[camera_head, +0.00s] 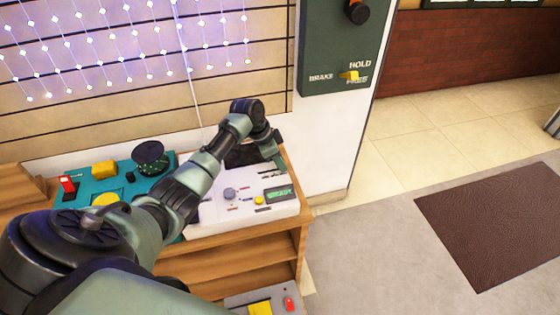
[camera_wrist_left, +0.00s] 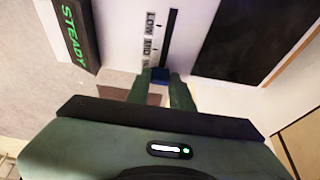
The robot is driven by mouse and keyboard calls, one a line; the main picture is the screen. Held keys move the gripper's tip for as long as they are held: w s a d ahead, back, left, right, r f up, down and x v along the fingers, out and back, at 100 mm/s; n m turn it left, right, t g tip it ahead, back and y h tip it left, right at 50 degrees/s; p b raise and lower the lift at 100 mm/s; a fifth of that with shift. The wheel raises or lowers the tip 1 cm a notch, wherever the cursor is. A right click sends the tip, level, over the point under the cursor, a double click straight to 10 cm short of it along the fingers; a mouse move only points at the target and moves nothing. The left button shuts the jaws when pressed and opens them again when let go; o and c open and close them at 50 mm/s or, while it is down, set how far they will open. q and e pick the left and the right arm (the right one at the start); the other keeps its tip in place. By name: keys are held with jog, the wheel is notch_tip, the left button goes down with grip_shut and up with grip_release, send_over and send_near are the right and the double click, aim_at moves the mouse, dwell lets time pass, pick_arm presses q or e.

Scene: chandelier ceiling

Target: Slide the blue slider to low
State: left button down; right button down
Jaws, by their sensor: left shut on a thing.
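The blue slider (camera_wrist_left: 159,75) sits in a dark straight slot (camera_wrist_left: 171,35) on the white panel (camera_head: 222,218). Labels (camera_wrist_left: 151,35) beside the slot read LOW and MID, with a third one partly hidden. In the left wrist view the slider is at the end of the visible slot away from LOW, past MID. My left gripper (camera_wrist_left: 159,78) is shut on the blue slider, one finger on each side. In the head view my left gripper (camera_head: 279,163) reaches down at the panel's back right, and the slider cannot be made out there.
A small screen (camera_wrist_left: 76,33) reading STEADY in green is beside the slot. The panel also has a grey knob (camera_head: 229,193) and a yellow button (camera_head: 259,200). A teal panel (camera_head: 85,187) with controls is on the left of the wooden shelf (camera_head: 260,251). A green brake box (camera_head: 335,50) hangs above.

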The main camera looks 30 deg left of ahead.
aim_at(265, 172)
pick_arm(q)
jog(key=s+a+p, duration=0.4)
jog(key=shift+s+r, duration=0.2)
jog(key=shift+s, duration=0.05)
jog(key=shift+s+a+f, duration=0.1)
jog(key=shift+s+a, duration=0.05)
jog(key=shift+s, duration=0.05)
jog(key=shift+f, duration=0.1)
jog(key=c, duration=1.2)
grip_release()
jog(key=shift+s, duration=0.1)
jog(key=shift+c, duration=0.2)
